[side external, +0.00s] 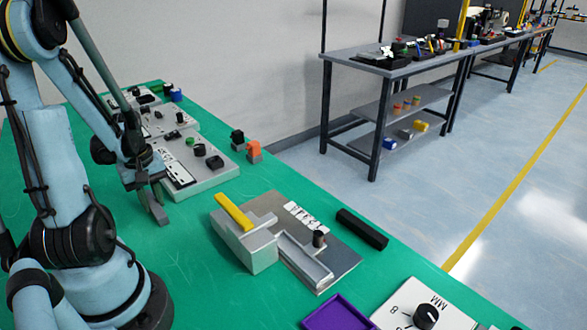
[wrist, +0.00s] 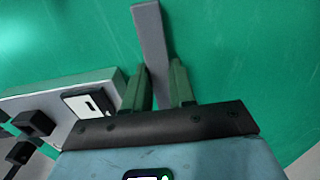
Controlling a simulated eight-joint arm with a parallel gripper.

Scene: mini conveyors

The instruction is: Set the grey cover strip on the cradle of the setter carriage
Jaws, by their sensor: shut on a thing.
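My gripper (side external: 147,180) is shut on the grey cover strip (side external: 156,213), which hangs below it just above or at the green table; I cannot tell if it touches. In the wrist view the strip (wrist: 150,40) runs between the two green fingers of the gripper (wrist: 160,86) and sticks out past them. What looks like the setter carriage is a grey metal plate (side external: 345,255) with a raised block (side external: 262,252) topped by a yellow bar. A pale, empty channel (side external: 303,262) on the plate looks like the cradle. The carriage stands to the right of my gripper.
A light control panel (side external: 205,180) with knobs lies just behind my gripper. A small orange block (side external: 254,152) stands beyond it. A black bar (side external: 362,229) lies behind the plate. A purple tray (side external: 338,312) and a dial panel (side external: 400,305) are at the front right. Green table is bare between gripper and carriage.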

